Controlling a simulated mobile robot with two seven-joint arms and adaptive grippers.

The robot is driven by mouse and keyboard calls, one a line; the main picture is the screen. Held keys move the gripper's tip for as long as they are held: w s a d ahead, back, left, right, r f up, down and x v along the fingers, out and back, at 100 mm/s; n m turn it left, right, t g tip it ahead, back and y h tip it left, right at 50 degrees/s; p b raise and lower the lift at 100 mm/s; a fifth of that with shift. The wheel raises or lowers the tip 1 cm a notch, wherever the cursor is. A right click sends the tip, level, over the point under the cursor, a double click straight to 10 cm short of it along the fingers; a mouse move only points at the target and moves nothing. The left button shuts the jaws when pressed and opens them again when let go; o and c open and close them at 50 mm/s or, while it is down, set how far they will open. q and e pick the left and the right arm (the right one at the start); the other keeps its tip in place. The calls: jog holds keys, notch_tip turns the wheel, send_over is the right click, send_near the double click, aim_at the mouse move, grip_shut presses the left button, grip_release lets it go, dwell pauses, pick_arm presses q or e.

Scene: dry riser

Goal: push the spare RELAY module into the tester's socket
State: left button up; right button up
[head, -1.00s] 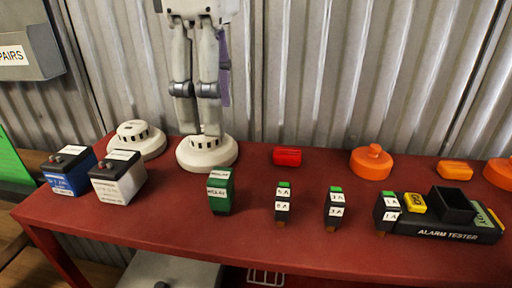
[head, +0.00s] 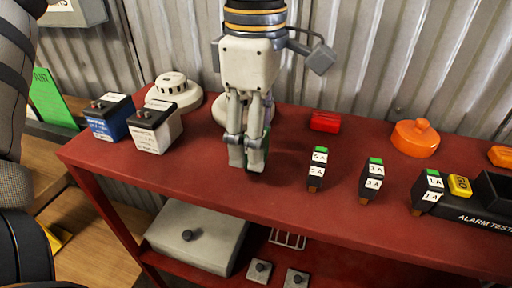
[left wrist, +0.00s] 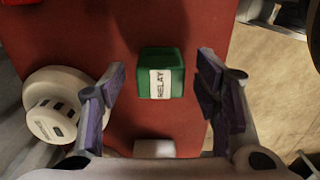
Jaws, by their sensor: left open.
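The green RELAY module (left wrist: 160,72) stands on the red shelf in the left wrist view, its white label facing the camera. My open left gripper (head: 246,166) points down at it. In the left wrist view the module sits between the two spread purple-padded fingers (left wrist: 162,85), with a gap on each side. In the head view the fingers hide most of the module, leaving a green strip (head: 267,140). The black alarm tester (head: 466,214) is at the right edge, partly cut off, with a raised black box (head: 495,188) on it. My right gripper is not in view.
Several black fuse modules with green tops, such as the 5A one (head: 317,170), stand between gripper and tester. Behind are a red block (head: 325,121) and an orange sounder (head: 415,138). Blue (head: 109,118) and white (head: 154,128) batteries and smoke detectors (head: 172,90) stand left.

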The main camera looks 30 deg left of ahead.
pick_arm(q)
jog(key=c, duration=1.3)
jog(key=shift+o, duration=0.2)
jog(key=shift+r, duration=0.1)
